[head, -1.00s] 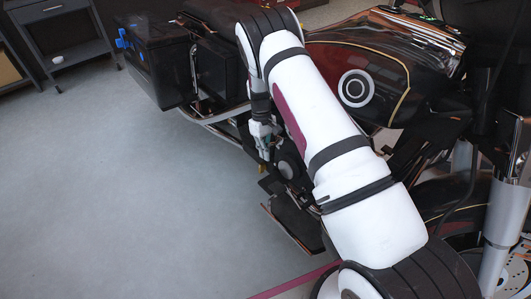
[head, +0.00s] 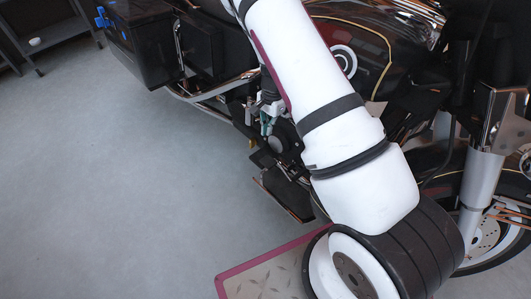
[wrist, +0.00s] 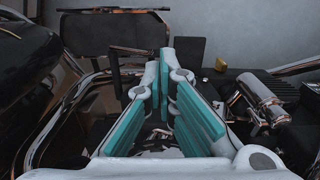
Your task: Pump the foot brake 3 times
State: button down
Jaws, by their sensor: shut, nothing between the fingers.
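The black motorcycle (head: 345,30) stands with its side toward me. A small black pad (head: 262,158), which looks like the foot brake pedal, sits low on its side, just above the flat footboard (head: 285,195). In the wrist view, the footboard (wrist: 115,32) lies beyond the fingertips, and a dark block (wrist: 189,50), perhaps the pedal, stands just right of them. My gripper (head: 267,128) is shut and empty, pointing down a little above the pad. It also shows in the wrist view (wrist: 160,68). I cannot tell whether it touches anything.
Chrome pipes (wrist: 260,100) and engine parts crowd both sides of my fingers. A maroon-edged tread plate (head: 265,278) lies on the floor at the front. A dark bench (head: 60,35) stands at the far left. The grey floor (head: 110,190) left of the motorcycle is clear.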

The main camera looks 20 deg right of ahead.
aim_at(265, 159)
dwell(0.3)
jog(key=f+b, duration=0.1)
jog(key=f, duration=0.3)
jog(key=a+f+b, duration=0.1)
jog(key=f+b, duration=0.1)
jog(key=f, duration=0.3)
jog(key=f+b, duration=0.1)
jog(key=f, duration=0.4)
jog(key=shift+s+a, duration=0.15)
jog(key=shift+s, duration=0.1)
jog(key=f+b, duration=0.1)
jog(key=w+a+f+b, duration=0.1)
jog(key=f, duration=0.1)
jog(key=w+f+b, duration=0.1)
jog(key=b, duration=0.1)
jog(key=shift+w+a+f, duration=0.2)
jog(key=shift+a+f, duration=0.05)
jog(key=shift+f, duration=0.1)
jog(key=shift+s, duration=0.1)
